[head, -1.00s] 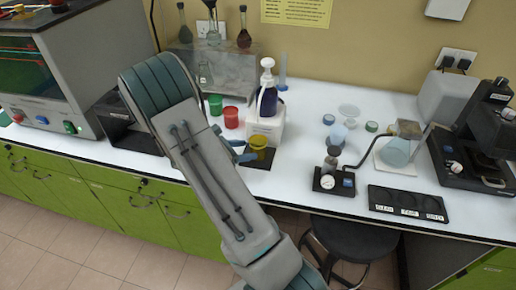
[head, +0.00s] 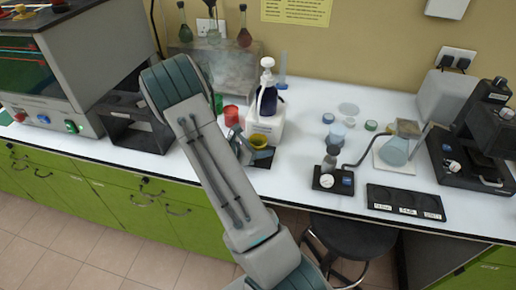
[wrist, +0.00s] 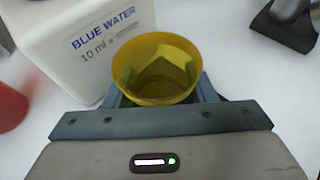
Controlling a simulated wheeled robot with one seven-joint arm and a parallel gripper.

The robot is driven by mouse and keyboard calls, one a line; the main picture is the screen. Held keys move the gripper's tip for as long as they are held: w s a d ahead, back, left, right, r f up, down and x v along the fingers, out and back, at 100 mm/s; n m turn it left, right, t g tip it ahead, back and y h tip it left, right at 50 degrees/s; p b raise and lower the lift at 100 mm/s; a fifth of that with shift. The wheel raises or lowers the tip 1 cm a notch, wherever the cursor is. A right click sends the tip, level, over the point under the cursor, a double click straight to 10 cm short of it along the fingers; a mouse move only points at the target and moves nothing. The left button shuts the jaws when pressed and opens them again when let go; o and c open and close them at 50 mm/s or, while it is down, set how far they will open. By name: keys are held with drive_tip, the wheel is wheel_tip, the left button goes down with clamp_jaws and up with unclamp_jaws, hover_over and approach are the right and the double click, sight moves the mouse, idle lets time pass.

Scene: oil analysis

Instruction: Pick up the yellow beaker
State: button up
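The yellow beaker (head: 262,152) stands on or just above the dark mat in front of the white dispenser box, partly hidden by my arm in the head view. In the wrist view the yellow beaker (wrist: 155,68) is seen from above, its mouth open and upright. My gripper (wrist: 160,98) has its blue-grey fingers on the left and right sides of the beaker. The beaker's rim hides the fingertips, so I cannot tell whether they press on it.
The white box (wrist: 85,45) labelled BLUE WATER stands close behind the beaker, with a dark pump bottle (head: 267,100) on it. A red beaker (head: 232,115) and a green beaker (head: 218,102) stand to the left.

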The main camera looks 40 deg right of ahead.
sight(265, 139)
drive_tip(key=shift+r, duration=0.15)
drive_tip(key=shift+c, duration=0.5)
drive_tip(key=shift+r, duration=1)
drive_tip(key=shift+r+b, duration=0.4)
drive_tip(key=shift+r, duration=0.5)
drive_tip(key=s+d+r+b, duration=0.1)
drive_tip(key=s+d+r, duration=0.1)
drive_tip(key=s+r, duration=0.5)
drive_tip(key=shift+s+b, duration=0.4)
drive_tip(key=shift+s, duration=1.8)
